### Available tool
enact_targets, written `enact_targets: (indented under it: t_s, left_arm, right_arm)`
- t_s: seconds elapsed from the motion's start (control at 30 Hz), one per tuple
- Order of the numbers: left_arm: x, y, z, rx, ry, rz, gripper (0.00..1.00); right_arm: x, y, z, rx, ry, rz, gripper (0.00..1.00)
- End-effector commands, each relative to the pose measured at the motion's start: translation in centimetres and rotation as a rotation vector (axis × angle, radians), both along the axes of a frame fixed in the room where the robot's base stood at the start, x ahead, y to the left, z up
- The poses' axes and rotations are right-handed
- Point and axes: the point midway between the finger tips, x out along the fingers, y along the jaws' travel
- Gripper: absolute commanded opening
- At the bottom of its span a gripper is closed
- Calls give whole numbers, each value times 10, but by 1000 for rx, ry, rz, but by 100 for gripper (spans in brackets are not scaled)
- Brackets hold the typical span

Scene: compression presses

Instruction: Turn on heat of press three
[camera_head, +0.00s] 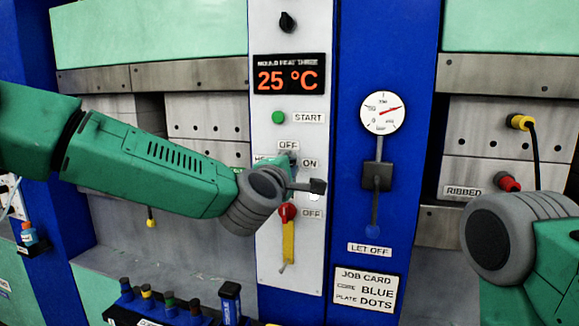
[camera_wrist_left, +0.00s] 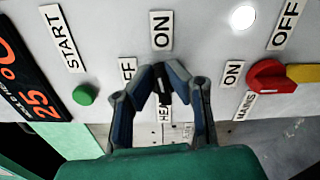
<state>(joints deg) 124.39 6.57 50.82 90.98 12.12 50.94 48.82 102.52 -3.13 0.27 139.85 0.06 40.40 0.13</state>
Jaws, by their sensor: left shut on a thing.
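The press three panel (camera_head: 270,250) is white, with a "MOULD HEAT THREE" display (camera_head: 289,75) reading 25 °C in orange. Below the green START button (camera_head: 278,117) is the heat switch, with OFF above and ON to its right. My left gripper (camera_head: 303,174) is at this switch and mostly hides it in the head view. In the left wrist view, my left gripper (camera_wrist_left: 163,72) has its fingers shut on the black heat knob (camera_wrist_left: 166,92), between the ON and HEAT labels. I cannot tell exactly which label the knob points to. My right gripper is out of view.
Just below is the red mains switch (camera_head: 287,212) with a yellow handle pointing down. A black knob (camera_head: 287,22) sits at the panel top. To the right are a gauge (camera_head: 383,112), a let-off lever (camera_head: 376,178) and a job card (camera_head: 364,290). A rack (camera_head: 165,318) stands below.

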Motion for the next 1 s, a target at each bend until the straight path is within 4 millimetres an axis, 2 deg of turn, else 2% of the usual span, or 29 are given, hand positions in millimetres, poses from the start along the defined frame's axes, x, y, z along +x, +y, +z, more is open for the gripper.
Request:
enact_targets:
  t_s: [0.4,0.93,0.97,1.0]
  left_arm:
    - [-2,-3,-8,170,-46,-8,0]
    - [-2,-4,-11,192,-48,-11,0]
    - [-3,-4,-11,192,-48,-11,18]
    - [-3,-4,-11,192,-48,-11,31]
  right_arm:
    - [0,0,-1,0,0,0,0]
    - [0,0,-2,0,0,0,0]
    - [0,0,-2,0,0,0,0]
    - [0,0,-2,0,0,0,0]
